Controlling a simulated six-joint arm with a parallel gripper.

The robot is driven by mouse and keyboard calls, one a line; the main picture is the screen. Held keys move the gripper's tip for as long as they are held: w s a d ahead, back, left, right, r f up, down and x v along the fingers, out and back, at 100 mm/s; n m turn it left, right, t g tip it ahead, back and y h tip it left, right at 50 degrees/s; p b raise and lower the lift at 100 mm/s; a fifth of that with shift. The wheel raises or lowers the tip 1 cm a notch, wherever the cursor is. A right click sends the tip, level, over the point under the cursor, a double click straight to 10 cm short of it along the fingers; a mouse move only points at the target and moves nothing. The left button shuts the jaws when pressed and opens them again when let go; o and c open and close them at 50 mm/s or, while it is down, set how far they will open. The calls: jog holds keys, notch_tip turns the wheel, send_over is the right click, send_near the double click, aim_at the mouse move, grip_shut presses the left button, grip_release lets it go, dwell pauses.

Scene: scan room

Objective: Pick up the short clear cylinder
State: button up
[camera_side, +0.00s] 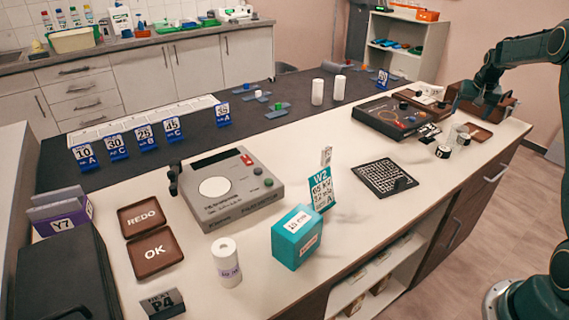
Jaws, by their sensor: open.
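A small pale, greyish piece (453,132) stands near the right end of the white counter and may be the short clear cylinder. It is too small to be sure. Two short cylinders with dark and white parts are close to it, one in front (443,152) and one to its right (463,139). My gripper (482,98) is open, above and behind this group at the brown box. It is apart from the small cylinders in the picture, and its fingertips are hard to make out against the box.
A black device (386,118) and a black patterned board (378,175) lie to the left. The white counter between the board and the front edge is clear.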

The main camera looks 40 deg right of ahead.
aim_at(461, 128)
jog(key=shift+x, duration=2.8)
jog(key=shift+x, duration=2.65)
jog(key=shift+a, duration=0.1)
jog(key=shift+c, duration=0.2)
jog(key=c, duration=1.2)
jog(key=shift+c, duration=0.2)
jog(key=shift+r, duration=0.1)
notch_tip(461, 128, up, 20)
